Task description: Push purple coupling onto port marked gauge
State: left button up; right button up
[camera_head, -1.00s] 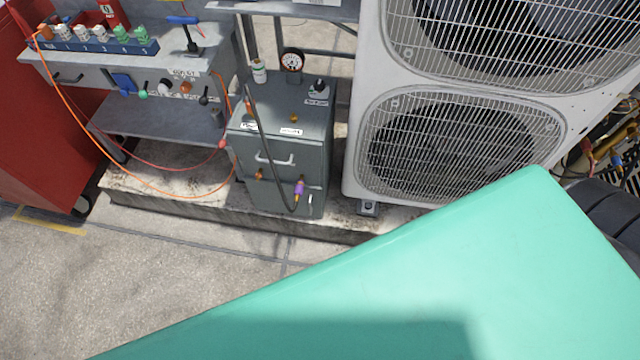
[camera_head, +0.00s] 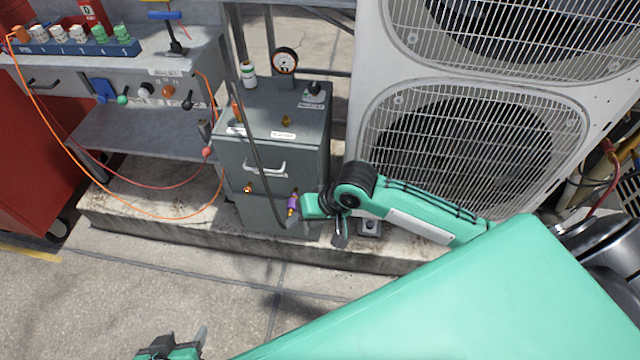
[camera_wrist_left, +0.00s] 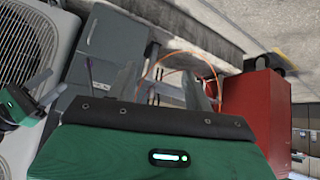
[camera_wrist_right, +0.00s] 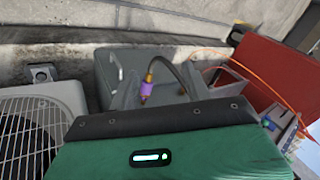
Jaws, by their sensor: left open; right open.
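The purple coupling (camera_head: 293,202) is at the lower end of a black hose (camera_head: 258,150), by the front of the grey cabinet (camera_head: 300,160). In the right wrist view the coupling (camera_wrist_right: 147,88) appears between my finger outlines. My right gripper (camera_head: 312,212) is open, just right of the coupling; I cannot tell if it touches. My left gripper (camera_head: 180,342) is open and empty, low over the paving, away from the cabinet. Brass ports show on the cabinet top (camera_head: 286,120) and front (camera_head: 249,187). The labels are too small to tell which reads gauge.
A condenser (camera_head: 353,110) stands close on the right. A bench (camera_head: 130,75) with an orange hose (camera_head: 75,150) is on the left. Paving in front is open.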

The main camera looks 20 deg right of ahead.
jog(key=w+d+r+m, duration=0.3)
jog(key=w+d+m, duration=0.2)
jog(key=w+d, duration=0.2)
jog(key=b, duration=0.3)
send_near(294, 207)
jog(key=x, duration=0.6)
jog(key=shift+w+a+f, duration=0.1)
jog(key=shift+a+f, duration=0.1)
jog(key=shift+f, duration=0.05)
jog(key=shift+b+x, duration=0.4)
jog(key=shift+x, duration=0.65)
jog(key=shift+f, duration=0.15)
pick_arm(q)
jog(key=w+d+r+t+h, duration=0.3)
jog(key=w+d+r+t, duration=0.1)
jog(key=d+t, duration=0.3)
jog(key=shift+r+t+h, duration=0.4)
jog(key=shift+r, duration=0.4)
jog(key=shift+d, duration=0.1)
pick_arm(e)
jog(key=shift+a, duration=0.1)
grip_shut()
